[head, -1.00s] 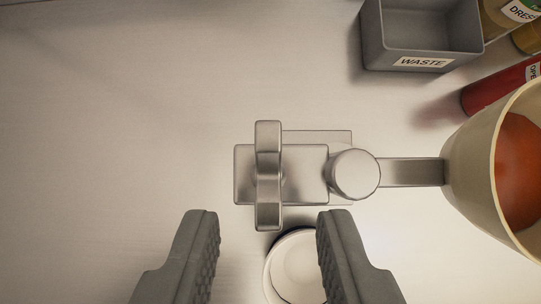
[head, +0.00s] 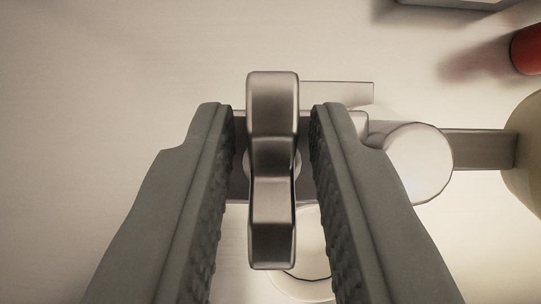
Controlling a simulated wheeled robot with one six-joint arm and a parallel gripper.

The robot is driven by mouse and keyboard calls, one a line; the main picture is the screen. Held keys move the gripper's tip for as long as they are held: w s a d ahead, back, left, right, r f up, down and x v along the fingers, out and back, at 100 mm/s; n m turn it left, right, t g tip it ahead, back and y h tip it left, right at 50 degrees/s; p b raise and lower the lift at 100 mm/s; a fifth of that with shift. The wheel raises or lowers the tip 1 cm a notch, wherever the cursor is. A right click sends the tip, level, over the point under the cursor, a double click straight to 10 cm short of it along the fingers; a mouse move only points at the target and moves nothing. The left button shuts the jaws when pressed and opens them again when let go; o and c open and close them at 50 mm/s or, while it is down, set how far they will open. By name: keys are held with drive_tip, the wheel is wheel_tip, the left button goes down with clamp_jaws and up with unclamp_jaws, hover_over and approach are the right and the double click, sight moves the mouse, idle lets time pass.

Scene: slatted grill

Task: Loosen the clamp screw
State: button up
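The clamp screw's metal wing handle (head: 272,170) stands in the middle of the head view, its long side running from top to bottom of the picture. It sits on the metal clamp block (head: 238,185), which is mostly hidden behind my fingers and the handle. My gripper (head: 268,110) is open, with one ridged grey finger on each side of the handle. A gap shows between the handle and each finger, so neither appears to touch it.
A round metal post (head: 418,165) stands right of the clamp, with a bar (head: 482,150) leading to a beige container (head: 527,160). A white round dish (head: 308,275) lies below the clamp. A red bottle (head: 527,48) is at upper right. The left side is clear.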

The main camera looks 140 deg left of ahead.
clamp_jaws()
drive_tip(key=shift+f+n+t+y, duration=0.1)
drive_tip(key=shift+n+t+y, duration=0.2)
drive_tip(key=shift+n+y, duration=1)
drive_tip(key=shift+n+h, duration=0.4)
drive_tip(key=shift+n, duration=0.1)
drive_tip(key=shift+f+n+y, duration=0.1)
drive_tip(key=shift+n+y, duration=0.9)
drive_tip(key=shift+n, duration=0.6)
drive_tip(key=shift+n+y, duration=0.3)
drive_tip(key=shift+n, duration=0.3)
drive_tip(key=shift+n+y, duration=0.6)
drive_tip(key=shift+n, duration=0.6)
